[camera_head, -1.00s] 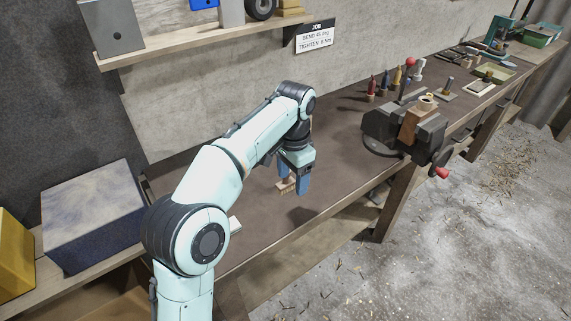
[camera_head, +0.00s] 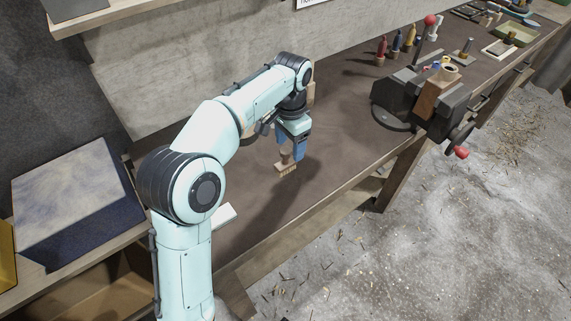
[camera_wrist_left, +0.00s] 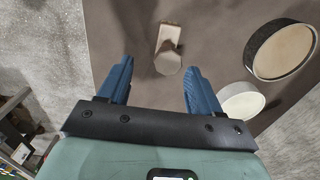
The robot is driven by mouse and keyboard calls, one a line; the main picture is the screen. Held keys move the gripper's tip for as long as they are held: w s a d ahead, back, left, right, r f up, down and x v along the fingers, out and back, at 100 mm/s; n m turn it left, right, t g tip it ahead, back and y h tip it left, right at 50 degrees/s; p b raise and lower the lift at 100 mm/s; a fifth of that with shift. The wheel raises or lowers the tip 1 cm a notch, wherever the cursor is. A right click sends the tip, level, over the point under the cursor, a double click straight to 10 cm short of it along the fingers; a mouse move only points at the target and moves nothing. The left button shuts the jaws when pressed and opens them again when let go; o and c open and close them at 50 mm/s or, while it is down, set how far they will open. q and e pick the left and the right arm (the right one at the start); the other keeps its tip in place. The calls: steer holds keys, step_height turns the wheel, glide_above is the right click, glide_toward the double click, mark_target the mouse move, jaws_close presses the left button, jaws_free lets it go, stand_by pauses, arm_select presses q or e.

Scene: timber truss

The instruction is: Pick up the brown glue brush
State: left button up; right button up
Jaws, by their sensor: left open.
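Part of the handle is hidden by a finger in the head view. My right gripper is not in view.
A vise (camera_head: 412,96) holding a wooden block stands right along the brown bench (camera_head: 250,225). Several coloured bottles (camera_head: 397,43) stand behind it. A blue-grey box (camera_head: 75,210) is at left. The left wrist view shows two round pieces, one large and dark-rimmed (camera_wrist_left: 282,50).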

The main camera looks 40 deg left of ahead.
mark_target(286, 158)
arm_select(q)
steer(key=shift+f, duration=0.65)
steer(key=f, duration=0.2)
steer(key=a+f+b, duration=0.1)
steer(key=f, duration=0.1)
steer(key=shift+s+f, duration=0.2)
steer(key=shift+f, duration=0.3)
steer(key=shift+c, duration=0.3)
steer(key=c, duration=1.1)
steer(key=shift+r, duration=0.1)
